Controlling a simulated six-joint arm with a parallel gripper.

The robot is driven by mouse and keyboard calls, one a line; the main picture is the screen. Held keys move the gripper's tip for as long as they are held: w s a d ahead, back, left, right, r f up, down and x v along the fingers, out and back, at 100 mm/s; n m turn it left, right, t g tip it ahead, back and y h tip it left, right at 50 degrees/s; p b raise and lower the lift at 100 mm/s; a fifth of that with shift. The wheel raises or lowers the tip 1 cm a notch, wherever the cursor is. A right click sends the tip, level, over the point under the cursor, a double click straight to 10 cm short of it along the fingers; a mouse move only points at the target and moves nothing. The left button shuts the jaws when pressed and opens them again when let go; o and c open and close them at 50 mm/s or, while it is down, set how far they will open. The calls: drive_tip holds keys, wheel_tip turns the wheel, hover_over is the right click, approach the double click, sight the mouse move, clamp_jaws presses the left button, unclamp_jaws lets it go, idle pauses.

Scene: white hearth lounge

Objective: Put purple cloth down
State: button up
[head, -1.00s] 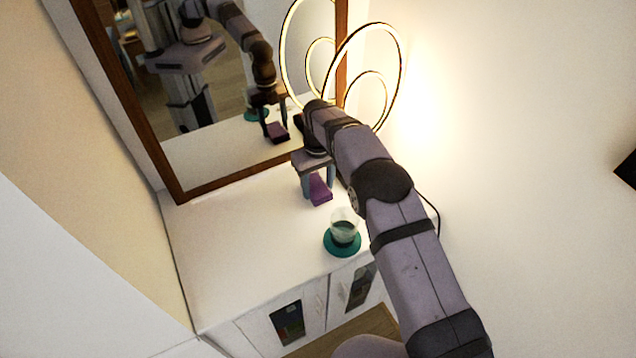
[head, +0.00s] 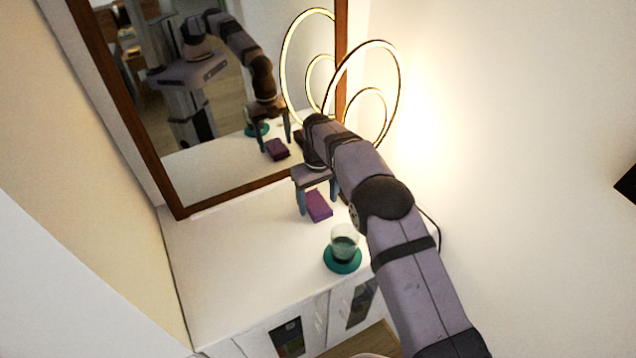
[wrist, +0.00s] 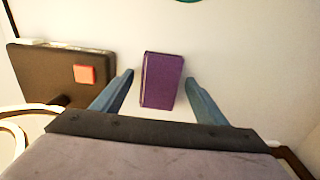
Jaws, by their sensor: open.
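The purple cloth (head: 318,206) is a folded block lying on the white cabinet top, near the mirror. In the wrist view the purple cloth (wrist: 162,80) lies between my two fingertips, with a gap on each side. My gripper (head: 317,203) is open around the cloth and not touching it on either side; its fingers also show in the wrist view (wrist: 160,82). The arm partly covers the area to the right of the cloth.
A clear glass (head: 344,242) stands on a teal coaster (head: 343,262) in front of the cloth. A lit ring lamp (head: 398,85) and a framed mirror (head: 215,110) stand behind. A dark box-like object (wrist: 60,75) lies left in the wrist view. The cabinet top (head: 230,270) is clear at left.

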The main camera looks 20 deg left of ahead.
sight(320, 204)
wheel_tip(320, 204, up, 11)
drive_tip(key=b, duration=0.2)
drive_tip(key=shift+r, duration=0.15)
drive_tip(key=s+d+r+m, duration=0.1)
drive_tip(key=s+d+m, duration=0.2)
drive_tip(key=d, duration=0.8)
drive_tip(key=s+d+r+m, duration=0.1)
drive_tip(key=s+d+m, duration=0.15)
drive_tip(key=d, duration=0.85)
drive_tip(key=s+d+f+m, duration=0.1)
drive_tip(key=s+d+f, duration=0.2)
drive_tip(key=s, duration=0.7)
drive_tip(key=s+d+f+m, duration=0.2)
drive_tip(key=s+d, duration=0.6)
drive_tip(key=s, duration=0.2)
drive_tip(key=shift+f, duration=0.4)
drive_tip(key=shift+m, duration=0.25)
